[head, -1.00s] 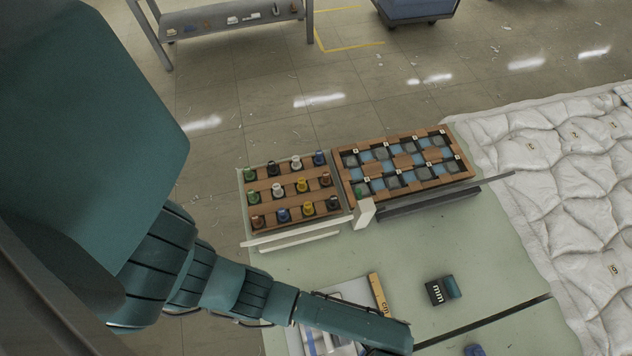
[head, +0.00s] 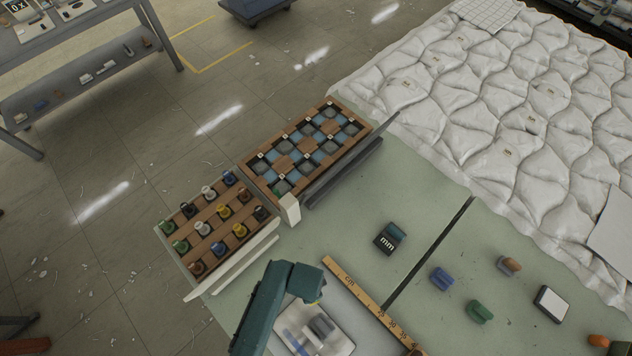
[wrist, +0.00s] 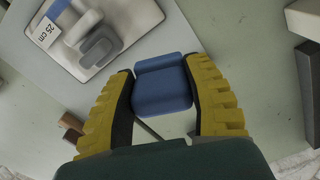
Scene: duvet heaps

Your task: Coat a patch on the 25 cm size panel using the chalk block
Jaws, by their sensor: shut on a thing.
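The size panel (wrist: 140,20) is a pale plate whose label reads 25 cm, at the upper left of the wrist view. In the head view the panel (head: 338,343) lies beside the ruler, partly hidden by my arm. A grey rounded block (wrist: 100,46) sits on it. My gripper (wrist: 163,88) has yellow ribbed fingers shut on a blue block (wrist: 163,84), held beside the panel. I cannot tell whether this blue block is the chalk block. In the head view my gripper (head: 316,301) is mostly hidden, with only a bit of yellow showing.
A wooden ruler (head: 372,306) lies right of the panel. A dark mm block (head: 386,243), blue block (head: 442,278), green block (head: 480,312) and white-topped block (head: 551,304) stand farther right. A peg rack (head: 215,226) and a checkered tray (head: 302,150) stand behind. White quilting (head: 480,90) covers the right.

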